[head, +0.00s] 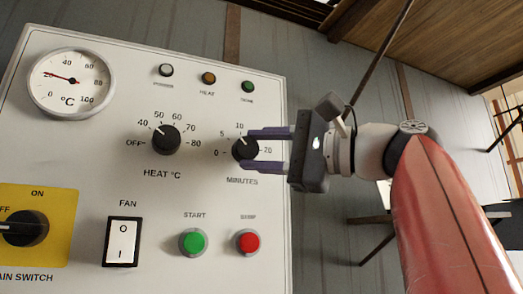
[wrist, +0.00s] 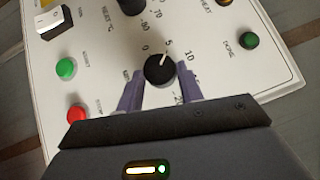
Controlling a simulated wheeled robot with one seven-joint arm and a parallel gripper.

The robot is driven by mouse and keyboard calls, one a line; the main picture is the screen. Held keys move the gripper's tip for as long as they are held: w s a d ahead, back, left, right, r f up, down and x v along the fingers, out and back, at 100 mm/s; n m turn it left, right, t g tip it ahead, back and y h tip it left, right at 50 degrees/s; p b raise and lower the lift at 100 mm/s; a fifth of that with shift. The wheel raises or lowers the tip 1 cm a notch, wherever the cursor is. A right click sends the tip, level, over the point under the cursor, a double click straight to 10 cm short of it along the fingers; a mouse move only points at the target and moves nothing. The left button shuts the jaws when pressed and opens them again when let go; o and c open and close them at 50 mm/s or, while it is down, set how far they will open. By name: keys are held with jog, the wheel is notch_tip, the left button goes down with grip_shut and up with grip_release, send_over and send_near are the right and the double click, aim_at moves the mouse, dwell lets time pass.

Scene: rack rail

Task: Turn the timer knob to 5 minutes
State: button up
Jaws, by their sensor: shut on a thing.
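The timer knob (head: 245,149) is a round black knob marked MINUTES on the white panel, with 0, 5, 10 and 20 around it. In the wrist view the knob (wrist: 160,69) has its white pointer line aimed close to the 5. In the head view the line leans up and left, roughly toward the 5 to 10 side. My gripper (head: 266,150) comes from the right, with one purple finger above and one below the knob. It is shut on the knob. In the wrist view the fingers (wrist: 160,90) sit at both sides of it.
The heat knob (head: 166,139) is left of the timer knob. The green start button (head: 193,242) and red stop button (head: 248,242) are below. Three lamps, including the green one (head: 248,87), are above. The panel's right edge (head: 288,200) is close by.

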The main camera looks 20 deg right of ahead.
jog(key=shift+n+g, duration=0.3)
jog(key=shift+n, duration=0.1)
dwell(0.4)
jog(key=o, duration=1)
jog(key=v, duration=0.7)
jog(key=shift+s+d, duration=0.25)
jog(key=shift+s, duration=0.1)
jog(key=shift+w, duration=0.1)
